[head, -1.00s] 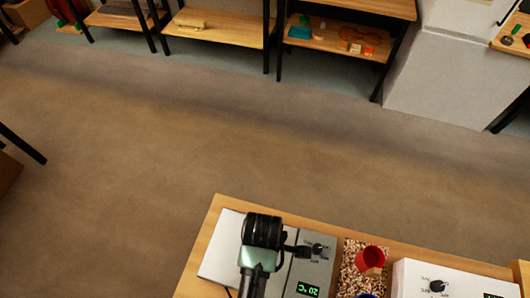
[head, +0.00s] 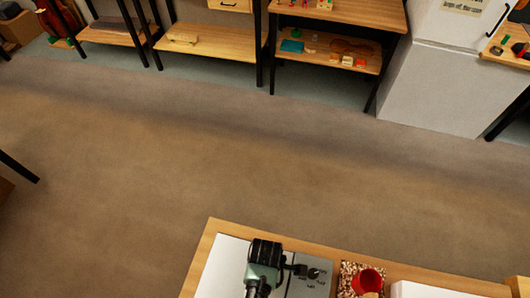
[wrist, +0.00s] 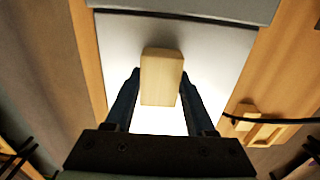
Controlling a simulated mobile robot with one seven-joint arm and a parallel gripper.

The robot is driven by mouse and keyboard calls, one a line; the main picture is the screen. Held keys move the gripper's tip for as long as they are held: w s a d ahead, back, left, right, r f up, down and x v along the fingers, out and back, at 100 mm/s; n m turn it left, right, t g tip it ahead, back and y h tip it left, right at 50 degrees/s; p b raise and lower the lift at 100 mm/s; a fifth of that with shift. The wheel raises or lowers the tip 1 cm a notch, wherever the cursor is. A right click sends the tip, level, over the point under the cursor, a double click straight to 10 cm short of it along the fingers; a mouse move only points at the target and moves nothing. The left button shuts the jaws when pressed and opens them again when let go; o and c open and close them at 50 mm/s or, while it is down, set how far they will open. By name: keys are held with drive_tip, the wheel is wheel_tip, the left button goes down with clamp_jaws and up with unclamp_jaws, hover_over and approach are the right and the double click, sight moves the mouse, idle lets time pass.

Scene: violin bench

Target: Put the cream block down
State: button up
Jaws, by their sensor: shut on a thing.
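The cream block (wrist: 162,76) is between the two dark fingers of my gripper (wrist: 160,88) in the wrist view. The gripper is shut on it, with a finger against each long side. The block is over the pale plate (wrist: 220,60) of a bench device. I cannot tell whether its far end touches the plate. In the head view my arm is over the same pale plate (head: 222,265); the fingers and the block are hidden there.
The device's grey control panel (head: 308,283) is right of the plate. A red cup (head: 368,281) stands in a granule-filled tray (head: 347,270), with a white box (head: 430,291) further right. A dark cable (wrist: 275,121) and a wooden piece (wrist: 246,117) show in the wrist view.

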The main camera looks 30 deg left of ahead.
drive_tip(key=shift+f, duration=0.6)
drive_tip(key=shift+f, duration=0.2)
drive_tip(key=o, duration=1.3)
drive_tip(key=shift+o, duration=0.2)
drive_tip(key=shift+r, duration=0.1)
wheel_tip(320, 180, up, 12)
drive_tip(key=shift+r, duration=0.15)
